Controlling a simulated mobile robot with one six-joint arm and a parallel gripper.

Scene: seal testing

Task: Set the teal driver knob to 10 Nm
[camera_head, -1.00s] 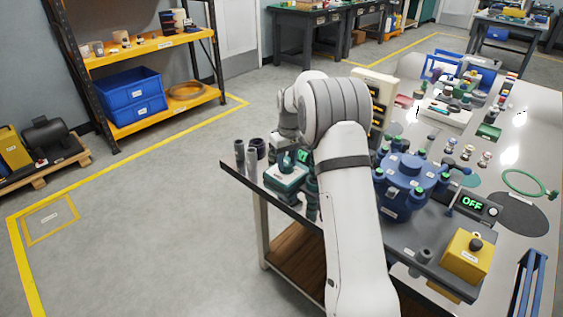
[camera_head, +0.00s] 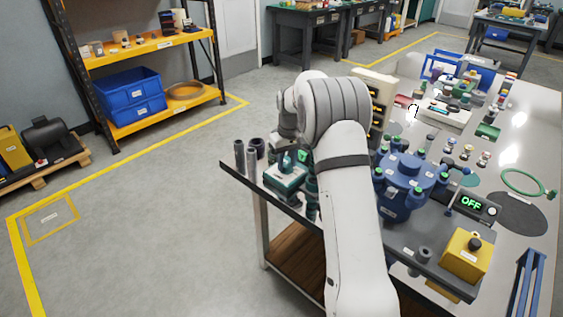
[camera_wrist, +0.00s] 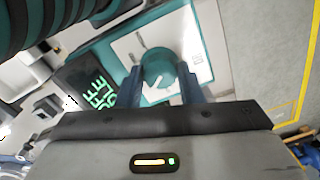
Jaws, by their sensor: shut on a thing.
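The teal driver unit (camera_head: 285,181) stands near the left corner of the bench, beside my arm. In the wrist view its round teal knob (camera_wrist: 158,67) sits on a pale panel with a white pointer mark beside it. My gripper (camera_wrist: 162,84) is shut on the knob, with one dark blue finger at each side. A dark display (camera_wrist: 90,84) with green characters lies left of the knob, seen at a slant. I cannot read its setting surely. In the head view my arm hides most of the gripper.
Grey cylinders (camera_head: 240,156) stand left of the driver unit, close to the bench edge. A blue flanged housing (camera_head: 408,180) with green-topped bolts stands right of my arm. An OFF display (camera_head: 472,203) and a yellow box (camera_head: 466,254) are farther right.

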